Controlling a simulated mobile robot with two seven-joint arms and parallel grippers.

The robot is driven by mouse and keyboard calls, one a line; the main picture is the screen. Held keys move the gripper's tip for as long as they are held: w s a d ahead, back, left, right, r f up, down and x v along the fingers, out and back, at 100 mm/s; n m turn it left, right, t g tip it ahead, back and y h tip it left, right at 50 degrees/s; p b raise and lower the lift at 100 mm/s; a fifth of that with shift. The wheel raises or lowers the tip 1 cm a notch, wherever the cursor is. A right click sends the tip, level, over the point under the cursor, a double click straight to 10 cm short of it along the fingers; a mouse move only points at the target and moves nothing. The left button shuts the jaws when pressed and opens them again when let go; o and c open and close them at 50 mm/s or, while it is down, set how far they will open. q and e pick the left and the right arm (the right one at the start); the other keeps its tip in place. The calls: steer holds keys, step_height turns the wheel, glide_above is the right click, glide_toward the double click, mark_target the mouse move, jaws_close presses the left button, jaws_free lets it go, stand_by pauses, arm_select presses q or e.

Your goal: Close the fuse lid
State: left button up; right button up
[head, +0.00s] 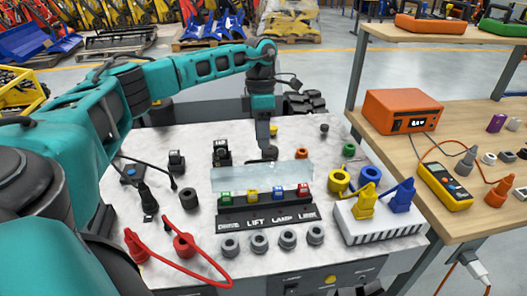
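The clear fuse lid (262,177) stands raised along the back edge of the black fuse block (266,214), so the lid is open. The block is marked DRIVE, LIFT, LAMP and LINK and holds green, yellow, blue and red fuses in a row. My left gripper (266,146) points down just behind the lid, over the grey panel. Its fingers are seen nearly edge-on, so their opening is unclear, and a dark round knob sits at its tips. Whether it touches the lid is unclear. My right gripper is not in view.
A red cable (205,258) loops at the front left. Yellow and blue plugs (364,202) stand on a white ribbed block (380,222) at the right. Dark switches stand behind the lid to the left. A wooden bench with an orange box (402,111) borders the right side.

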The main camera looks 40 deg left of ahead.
mark_target(261, 171)
arm_select(q)
steer(key=shift+x, duration=2.25)
jaws_close()
